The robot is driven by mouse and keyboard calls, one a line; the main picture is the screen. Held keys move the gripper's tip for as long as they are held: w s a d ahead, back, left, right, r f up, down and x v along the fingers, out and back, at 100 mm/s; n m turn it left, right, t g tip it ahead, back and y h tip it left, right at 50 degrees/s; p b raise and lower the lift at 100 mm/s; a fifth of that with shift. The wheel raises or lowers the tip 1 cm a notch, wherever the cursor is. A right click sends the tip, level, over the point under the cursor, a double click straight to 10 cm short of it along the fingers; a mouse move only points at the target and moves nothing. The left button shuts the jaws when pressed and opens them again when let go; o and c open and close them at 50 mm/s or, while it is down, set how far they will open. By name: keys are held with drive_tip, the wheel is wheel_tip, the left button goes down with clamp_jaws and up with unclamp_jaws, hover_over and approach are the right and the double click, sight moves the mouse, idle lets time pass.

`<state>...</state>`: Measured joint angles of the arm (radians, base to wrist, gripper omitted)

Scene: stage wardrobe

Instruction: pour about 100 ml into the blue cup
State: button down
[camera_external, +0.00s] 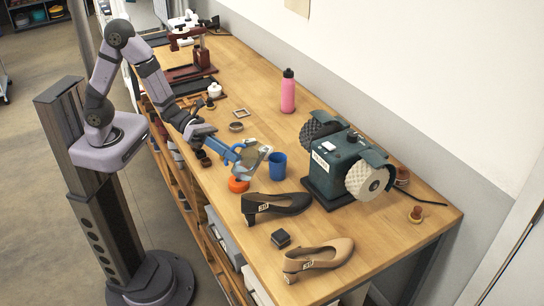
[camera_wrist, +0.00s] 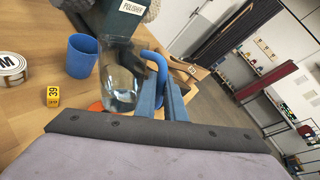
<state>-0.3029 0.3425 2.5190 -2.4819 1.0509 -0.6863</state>
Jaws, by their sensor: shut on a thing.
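The blue cup (camera_external: 278,165) stands upright on the bench; the wrist view shows it left of the jug (camera_wrist: 82,57). My gripper (camera_external: 236,152) is shut on the blue handle (camera_wrist: 160,72) of a clear jug (camera_external: 256,156). The jug is held above the bench, just left of the cup in the outside view, and looks tilted. In the wrist view the clear jug (camera_wrist: 121,82) seems to hold some clear liquid low down. I cannot see a stream, and the inside of the cup is too small to judge.
An orange round thing (camera_external: 238,184) lies below the jug. A black shoe (camera_external: 275,203), a small black box (camera_external: 280,239) and a tan shoe (camera_external: 318,258) lie nearer. The green polisher (camera_external: 340,163) stands right of the cup. A pink bottle (camera_external: 288,92) stands behind.

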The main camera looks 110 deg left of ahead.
drive_tip(key=shift+s+d+f, duration=0.2)
drive_tip(key=shift+d+f, duration=0.05)
drive_tip(key=shift+f, duration=0.1)
drive_tip(key=shift+r+p, duration=0.25)
drive_tip(key=shift+p, duration=0.25)
drive_tip(key=shift+d+m+p, duration=0.15)
drive_tip(key=shift+m+p, duration=0.15)
drive_tip(key=shift+p, duration=0.6)
drive_tip(key=shift+w+t+p, duration=0.1)
drive_tip(key=shift+t+p, duration=0.2)
drive_tip(key=shift+p, duration=0.1)
drive_tip(key=p, duration=0.5)
drive_tip(key=shift+s+d+f, duration=0.15)
drive_tip(key=shift+s+f, duration=0.1)
drive_tip(key=shift+s, duration=0.15)
